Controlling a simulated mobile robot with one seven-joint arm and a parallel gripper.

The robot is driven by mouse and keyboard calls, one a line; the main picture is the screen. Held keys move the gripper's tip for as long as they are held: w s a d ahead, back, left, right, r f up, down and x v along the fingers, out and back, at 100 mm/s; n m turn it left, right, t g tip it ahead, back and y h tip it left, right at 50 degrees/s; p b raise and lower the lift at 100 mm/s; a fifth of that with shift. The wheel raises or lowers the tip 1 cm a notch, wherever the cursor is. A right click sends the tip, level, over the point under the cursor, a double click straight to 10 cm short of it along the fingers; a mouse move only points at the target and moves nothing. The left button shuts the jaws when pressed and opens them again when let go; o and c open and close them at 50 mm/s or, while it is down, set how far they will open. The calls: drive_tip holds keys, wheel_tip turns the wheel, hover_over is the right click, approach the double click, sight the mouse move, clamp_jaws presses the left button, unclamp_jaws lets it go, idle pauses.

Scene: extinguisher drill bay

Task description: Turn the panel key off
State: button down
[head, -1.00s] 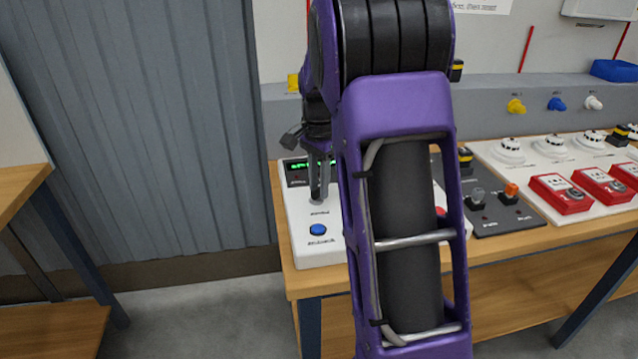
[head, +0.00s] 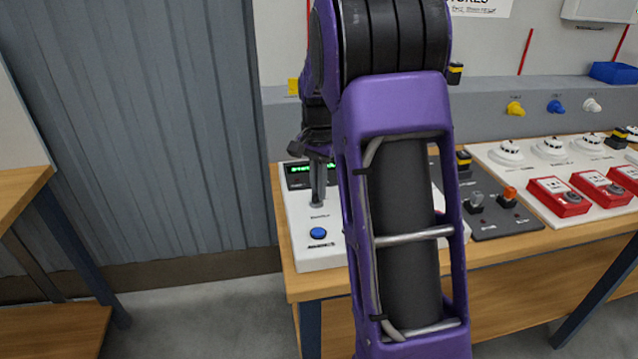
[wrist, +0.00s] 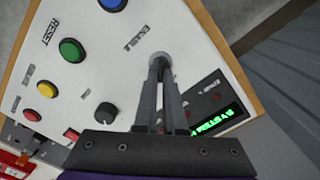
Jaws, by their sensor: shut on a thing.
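The white control panel (head: 312,258) stands on the left end of the wooden bench, partly hidden behind my arm in the head view. In the wrist view the panel (wrist: 200,55) fills the upper middle. My gripper (head: 317,201) points down at the panel, between its green-lit display and its blue button. In the wrist view my gripper (wrist: 160,68) is shut on the panel key (wrist: 159,56), whose round pale base shows at the fingertips. The fingers hide most of the key, so its angle cannot be told.
Blue (wrist: 112,4), green (wrist: 71,50), yellow and red buttons and a black knob (wrist: 105,112) sit near the key. The lit display (wrist: 215,117) is beside my fingers. A dark switch plate (head: 500,222) and red call points (head: 558,196) lie further right.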

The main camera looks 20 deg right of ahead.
drive_tip(key=n+p, duration=0.1)
drive_tip(key=n, duration=0.1)
drive_tip(key=n+p, duration=0.1)
drive_tip(key=n, duration=0.2)
drive_tip(key=shift+w+a+r, duration=0.1)
drive_tip(key=shift+w+a, duration=0.05)
drive_tip(key=shift+a+n+p, duration=0.1)
drive_tip(key=shift+n+p, duration=0.6)
drive_tip(key=shift+n, duration=1.5)
drive_tip(key=c, duration=1)
unclamp_jaws()
wheel_tip(320, 180, up, 17)
drive_tip(key=p, duration=0.2)
drive_tip(key=shift+r, duration=0.15)
